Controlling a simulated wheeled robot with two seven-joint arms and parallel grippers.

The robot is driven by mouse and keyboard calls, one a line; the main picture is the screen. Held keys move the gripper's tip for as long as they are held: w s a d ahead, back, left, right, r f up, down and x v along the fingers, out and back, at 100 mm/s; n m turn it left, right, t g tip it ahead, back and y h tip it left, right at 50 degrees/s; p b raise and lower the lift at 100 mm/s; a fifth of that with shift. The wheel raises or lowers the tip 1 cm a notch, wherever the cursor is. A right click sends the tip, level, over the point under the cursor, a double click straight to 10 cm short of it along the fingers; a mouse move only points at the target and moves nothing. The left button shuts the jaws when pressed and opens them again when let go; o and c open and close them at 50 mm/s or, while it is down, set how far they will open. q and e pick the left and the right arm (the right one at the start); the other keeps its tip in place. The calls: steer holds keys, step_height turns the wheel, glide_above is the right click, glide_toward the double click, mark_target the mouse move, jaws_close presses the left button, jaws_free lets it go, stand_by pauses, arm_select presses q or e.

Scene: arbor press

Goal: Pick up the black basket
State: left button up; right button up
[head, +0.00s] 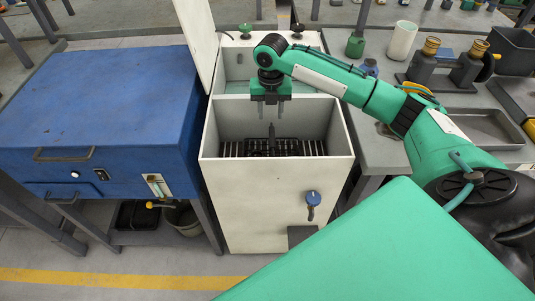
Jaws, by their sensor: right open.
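The black basket (288,148) sits low inside the front compartment of a white cabinet (276,190), between slatted strips on either side. A thin upright handle rises from its middle. My right gripper (271,109) points straight down above the handle, over the compartment. Its two fingers are apart with nothing between them. The handle top looks close below the fingertips; I cannot tell the exact gap. The basket's lower part is hidden by the cabinet's front wall. My left gripper is not in view.
The cabinet's raised white lid (194,35) stands at its left, and its walls surround the basket. A blue chest (98,100) stands left. A grey bench (378,150) on the right holds a metal tray (485,127), a white cylinder (402,40) and brass-topped fixtures (424,66).

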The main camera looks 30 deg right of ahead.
mark_target(272, 135)
steer(key=f, duration=0.6)
steer(key=shift+s+f, duration=0.1)
steer(key=shift+s, duration=0.1)
steer(key=f, duration=0.2)
steer(key=f+p, duration=0.1)
steer(key=f, duration=0.1)
steer(key=shift+s+d, duration=0.1)
steer(key=shift+s, duration=0.15)
steer(key=shift+f, duration=0.6)
jaws_close()
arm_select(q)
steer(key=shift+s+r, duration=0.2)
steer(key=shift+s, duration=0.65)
arm_select(e)
steer(key=shift+w+r, duration=0.1)
